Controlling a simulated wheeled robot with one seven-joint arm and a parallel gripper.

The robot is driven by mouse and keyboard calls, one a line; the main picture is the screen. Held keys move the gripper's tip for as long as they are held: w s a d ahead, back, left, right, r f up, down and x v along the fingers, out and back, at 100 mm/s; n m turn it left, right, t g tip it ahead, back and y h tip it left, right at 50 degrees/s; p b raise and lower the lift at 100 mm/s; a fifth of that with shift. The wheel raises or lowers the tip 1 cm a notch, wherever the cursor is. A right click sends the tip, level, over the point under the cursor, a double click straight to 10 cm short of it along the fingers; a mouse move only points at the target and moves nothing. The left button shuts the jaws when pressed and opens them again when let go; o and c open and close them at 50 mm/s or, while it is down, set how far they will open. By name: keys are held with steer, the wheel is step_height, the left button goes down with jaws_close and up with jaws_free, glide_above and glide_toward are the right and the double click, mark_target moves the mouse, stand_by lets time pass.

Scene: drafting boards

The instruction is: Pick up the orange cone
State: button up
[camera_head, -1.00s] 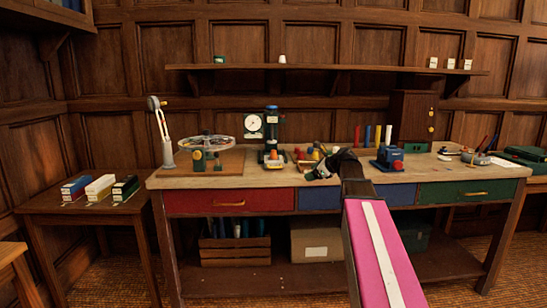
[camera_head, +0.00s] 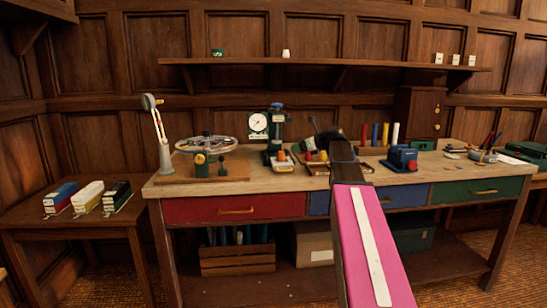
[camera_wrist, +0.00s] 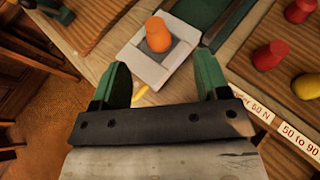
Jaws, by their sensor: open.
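The orange cone (camera_wrist: 158,35) stands on a pale grey square plate (camera_wrist: 140,62) in the wrist view, beyond my fingertips and roughly between them. In the head view the cone (camera_head: 282,155) is small, on the bench in front of the green press with the dial (camera_head: 258,123). My gripper (camera_wrist: 163,72) has two green fingers spread apart with nothing between them. In the head view my gripper (camera_head: 308,143) is above the bench, to the right of the cone.
Red pegs (camera_wrist: 270,55) and a yellow peg (camera_wrist: 307,86) stand on a wooden board at the right of the wrist view. A balance wheel on a board (camera_head: 205,165) is to the left, and a blue device (camera_head: 402,158) to the right on the bench.

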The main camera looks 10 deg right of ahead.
mark_target(283, 152)
steer(key=x, duration=0.5)
steer(key=shift+s+a+f+x, duration=0.1)
steer(key=shift+x, duration=0.85)
steer(key=shift+s+a+f+x, duration=0.1)
steer(key=shift+s+x, duration=0.05)
steer(key=shift+x, duration=0.8)
steer(key=shift+s+f+x, duration=0.1)
steer(key=shift+x, duration=0.85)
steer(key=c, duration=1.1)
steer(key=shift+r, duration=0.2)
